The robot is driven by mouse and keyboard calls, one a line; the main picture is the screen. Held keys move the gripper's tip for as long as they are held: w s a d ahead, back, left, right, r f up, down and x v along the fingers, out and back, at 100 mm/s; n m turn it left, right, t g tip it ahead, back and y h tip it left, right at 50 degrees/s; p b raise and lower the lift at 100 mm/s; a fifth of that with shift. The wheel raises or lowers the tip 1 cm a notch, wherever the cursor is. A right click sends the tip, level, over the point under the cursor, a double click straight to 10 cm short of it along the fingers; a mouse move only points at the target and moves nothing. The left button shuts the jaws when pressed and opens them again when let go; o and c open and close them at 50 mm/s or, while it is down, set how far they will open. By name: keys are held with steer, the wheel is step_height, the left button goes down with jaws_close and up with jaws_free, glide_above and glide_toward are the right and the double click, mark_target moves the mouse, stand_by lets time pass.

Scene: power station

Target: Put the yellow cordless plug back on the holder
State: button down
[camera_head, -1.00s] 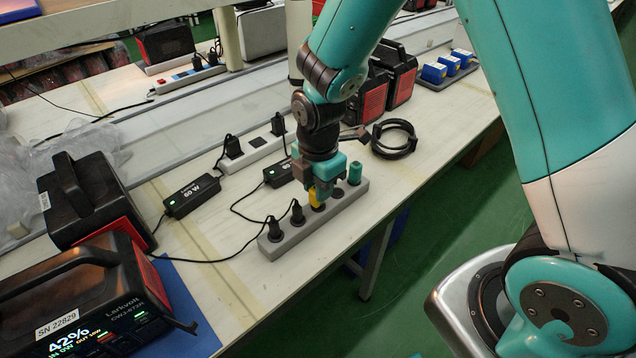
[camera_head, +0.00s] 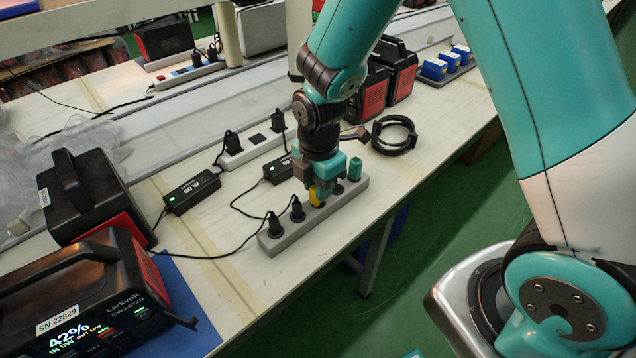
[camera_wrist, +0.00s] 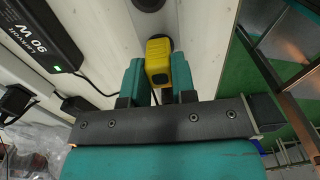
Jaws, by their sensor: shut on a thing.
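The yellow cordless plug (camera_head: 316,197) is between the fingers of my gripper (camera_head: 318,188), which is shut on it. In the wrist view the yellow plug (camera_wrist: 159,62) shows between the two teal fingers (camera_wrist: 160,82), roughly upright in the picture. The holder is a long grey strip (camera_head: 325,213) near the table's front edge. The plug is over or at the holder's middle. Whether it sits in a hole is hidden. Two black plugs (camera_head: 275,225) stand on the holder's left part. A teal plug (camera_head: 355,169) stands at its right end.
Black adapters (camera_head: 192,190) and a white power strip (camera_head: 255,148) lie behind the holder. A coiled black cable (camera_head: 394,135) lies to the right. Black power stations (camera_head: 85,200) stand at left. Cords run from the black plugs across the table.

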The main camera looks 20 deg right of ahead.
stand_by(0.4)
steer(key=c, duration=0.9)
jaws_free()
steer(key=shift+o, duration=0.2)
step_height(320, 180, up, 17)
steer(key=p, duration=0.1)
steer(key=s+a+r+m+y+p, duration=0.1)
steer(key=s+a+r+m+y, duration=0.1)
steer(key=s+r+m, duration=0.2)
steer(key=s+a+r+m+y+p, duration=0.2)
steer(key=s+r+m, duration=0.2)
steer(key=s+m, duration=0.6)
steer(key=s, duration=0.4)
steer(key=shift+s+a+m, duration=0.3)
steer(key=shift+a, duration=0.1)
